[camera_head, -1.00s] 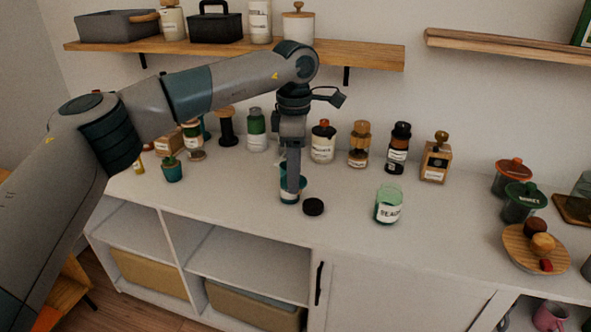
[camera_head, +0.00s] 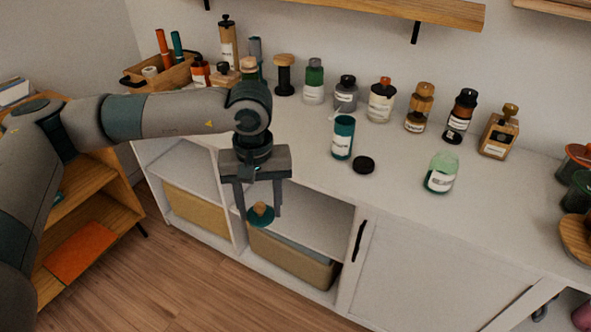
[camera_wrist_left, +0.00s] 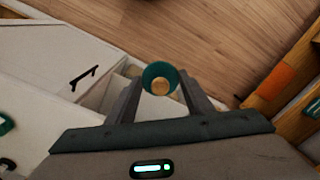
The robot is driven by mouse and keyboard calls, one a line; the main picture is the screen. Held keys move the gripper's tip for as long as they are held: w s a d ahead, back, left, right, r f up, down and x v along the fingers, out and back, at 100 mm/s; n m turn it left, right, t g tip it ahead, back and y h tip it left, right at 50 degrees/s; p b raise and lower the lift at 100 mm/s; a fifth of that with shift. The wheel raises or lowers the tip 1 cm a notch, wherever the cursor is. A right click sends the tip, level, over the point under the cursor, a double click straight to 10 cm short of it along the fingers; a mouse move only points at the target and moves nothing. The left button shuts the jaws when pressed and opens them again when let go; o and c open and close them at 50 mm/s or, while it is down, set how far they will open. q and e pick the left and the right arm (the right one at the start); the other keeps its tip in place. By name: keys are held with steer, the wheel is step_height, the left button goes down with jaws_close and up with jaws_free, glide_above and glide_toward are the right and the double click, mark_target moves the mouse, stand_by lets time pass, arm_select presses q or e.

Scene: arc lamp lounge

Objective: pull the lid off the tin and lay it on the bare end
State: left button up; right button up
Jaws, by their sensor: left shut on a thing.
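My left gripper (camera_head: 259,205) is shut on a teal lid (camera_head: 262,218) with a wooden knob. It points down and holds the lid in the air in front of the white cabinet. In the left wrist view the round teal lid (camera_wrist_left: 155,71) sits between the two fingers, its knob facing the camera. The teal tin (camera_head: 343,140), with a white label, stands upright and uncovered on the cabinet top (camera_head: 300,135), apart from the gripper. My arm hides part of the cabinet top's left end. My right gripper is not in view.
A black disc-shaped lid (camera_head: 363,165) lies beside the tin. A green glass jar (camera_head: 441,174) stands further right. Several bottles and jars line the back, with a wooden caddy (camera_head: 160,78) at the far left. Open cubbies with a bin (camera_head: 290,258) are below.

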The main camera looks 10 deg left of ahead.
arm_select(q)
steer(key=s+a+f+m, duration=0.1)
steer(key=s+a+m, duration=0.2)
steer(key=s, duration=0.4)
steer(key=shift+a+f+m, duration=0.35)
steer(key=shift+f+m, duration=0.05)
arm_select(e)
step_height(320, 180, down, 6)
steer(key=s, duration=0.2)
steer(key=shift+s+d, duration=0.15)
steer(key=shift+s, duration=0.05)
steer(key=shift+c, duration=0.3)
